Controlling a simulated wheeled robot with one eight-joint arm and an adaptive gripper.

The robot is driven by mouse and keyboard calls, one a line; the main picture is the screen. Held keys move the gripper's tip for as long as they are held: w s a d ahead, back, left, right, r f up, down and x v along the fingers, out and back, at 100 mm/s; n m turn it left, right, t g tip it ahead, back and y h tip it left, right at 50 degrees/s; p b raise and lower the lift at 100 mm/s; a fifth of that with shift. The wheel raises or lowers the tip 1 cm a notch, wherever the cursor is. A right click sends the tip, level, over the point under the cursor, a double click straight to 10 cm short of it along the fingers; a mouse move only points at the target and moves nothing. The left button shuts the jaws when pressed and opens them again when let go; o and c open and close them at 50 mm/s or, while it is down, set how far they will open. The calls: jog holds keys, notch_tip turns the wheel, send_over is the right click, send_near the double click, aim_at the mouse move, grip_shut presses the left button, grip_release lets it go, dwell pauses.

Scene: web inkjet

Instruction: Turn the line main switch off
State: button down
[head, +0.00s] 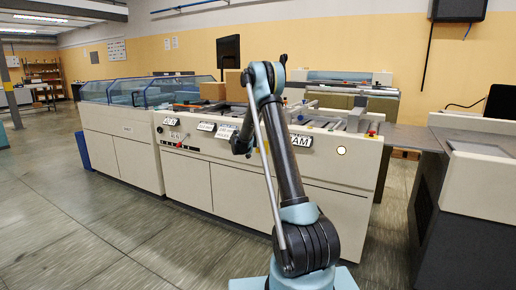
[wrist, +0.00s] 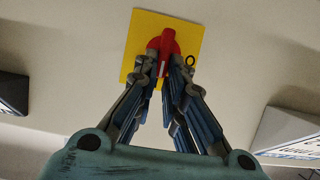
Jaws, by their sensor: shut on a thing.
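The line main switch is a red rotary knob (wrist: 164,41) on a square yellow plate (wrist: 185,38), mounted on the pale machine panel. It shows near the top middle of the wrist view. My gripper (wrist: 163,58) is at the knob, with its two fingers closed in on either side of it. A short white mark shows on the knob's lower part between the fingertips. The fingers hide part of the knob's sides. In the head view, my arm stands in front of the machine, and my gripper and the switch cannot be made out there.
A long cream machine (head: 235,185) with labels along its front edge fills the middle of the head view. A second cream unit (head: 485,185) with a dark side stands at the right. Open grey floor (head: 60,220) lies at the left. In the wrist view, a white label (wrist: 290,130) sits at the right.

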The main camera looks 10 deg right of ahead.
jog(key=shift+w+a, duration=0.1)
jog(key=shift+a, duration=0.1)
jog(key=shift+w+a+f+n+g+h, duration=0.25)
jog(key=shift+a+f+n+h, duration=0.25)
jog(key=shift+n+h, duration=1.25)
jog(key=shift+w+a+f+n+g+h, duration=0.15)
jog(key=shift+w+a+f+n+h, duration=0.35)
jog(key=shift+n, duration=2.3)
jog(key=shift+w+a+f+n+g+h, duration=0.15)
jog(key=shift+a+f+n+h, duration=0.35)
jog(key=shift+n+h, duration=1.35)
jog(key=shift+d+f+n+y, duration=0.15)
jog(key=shift+d+n+y, duration=0.05)
jog(key=shift+n+y, duration=0.25)
jog(key=c, duration=1.7)
grip_release()
jog(key=shift+o, duration=0.2)
jog(key=shift+d, duration=0.1)
